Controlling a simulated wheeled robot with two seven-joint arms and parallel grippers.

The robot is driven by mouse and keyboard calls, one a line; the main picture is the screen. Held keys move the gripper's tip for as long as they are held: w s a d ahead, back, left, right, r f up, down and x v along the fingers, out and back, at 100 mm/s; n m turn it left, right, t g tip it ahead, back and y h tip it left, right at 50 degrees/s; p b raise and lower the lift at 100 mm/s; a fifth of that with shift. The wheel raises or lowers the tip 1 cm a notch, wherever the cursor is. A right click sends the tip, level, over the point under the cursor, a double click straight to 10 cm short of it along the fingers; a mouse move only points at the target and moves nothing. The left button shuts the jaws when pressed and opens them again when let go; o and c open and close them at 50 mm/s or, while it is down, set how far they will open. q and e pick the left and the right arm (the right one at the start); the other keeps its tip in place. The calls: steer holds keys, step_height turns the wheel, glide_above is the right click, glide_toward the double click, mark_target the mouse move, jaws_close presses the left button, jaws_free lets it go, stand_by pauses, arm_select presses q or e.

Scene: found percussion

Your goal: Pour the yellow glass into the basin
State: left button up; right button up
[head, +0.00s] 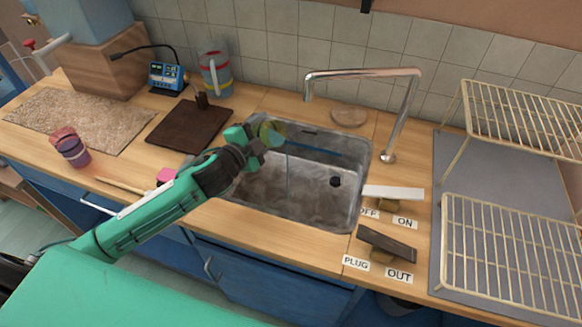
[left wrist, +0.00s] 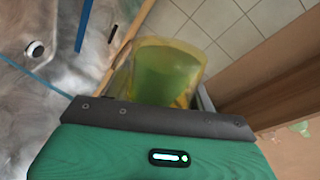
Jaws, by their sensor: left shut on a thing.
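The yellow glass (head: 273,132) is see-through and sits in my left gripper (head: 256,140), which is shut on it. They are over the back left part of the grey metal basin (head: 310,205). In the left wrist view, the glass (left wrist: 170,68) stands just beyond the gripper's dark edge, with a greenish tint inside. I cannot tell its exact tilt or whether it holds anything. The basin (left wrist: 38,105) also shows at the left there, with a round dark drain. My right gripper is in neither view.
A chrome tap (head: 365,72) arches behind the basin. White OFF/ON (head: 395,193) and dark PLUG/OUT (head: 386,244) levers stand to its right, beside a wire rack (head: 510,250). A dark board (head: 187,125), striped mug (head: 214,75) and purple cup (head: 73,152) are to the left.

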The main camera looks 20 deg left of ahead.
arm_select(q)
steer(key=shift+f+m, duration=0.3)
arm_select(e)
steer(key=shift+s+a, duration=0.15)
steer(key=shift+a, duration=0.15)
arm_select(q)
steer(key=shift+f, duration=0.15)
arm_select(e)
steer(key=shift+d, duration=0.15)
arm_select(q)
steer(key=shift+f, duration=0.2)
steer(key=shift+f+m, duration=0.1)
steer(key=shift+m, duration=0.2)
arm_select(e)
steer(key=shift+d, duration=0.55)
arm_select(q)
steer(key=shift+f, duration=0.1)
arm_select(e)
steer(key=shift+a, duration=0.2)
arm_select(q)
steer(key=shift+f, duration=0.15)
steer(key=shift+d+m, duration=0.2)
steer(key=shift+m, duration=0.1)
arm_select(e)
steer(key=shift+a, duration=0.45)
arm_select(q)
steer(key=shift+d, duration=0.1)
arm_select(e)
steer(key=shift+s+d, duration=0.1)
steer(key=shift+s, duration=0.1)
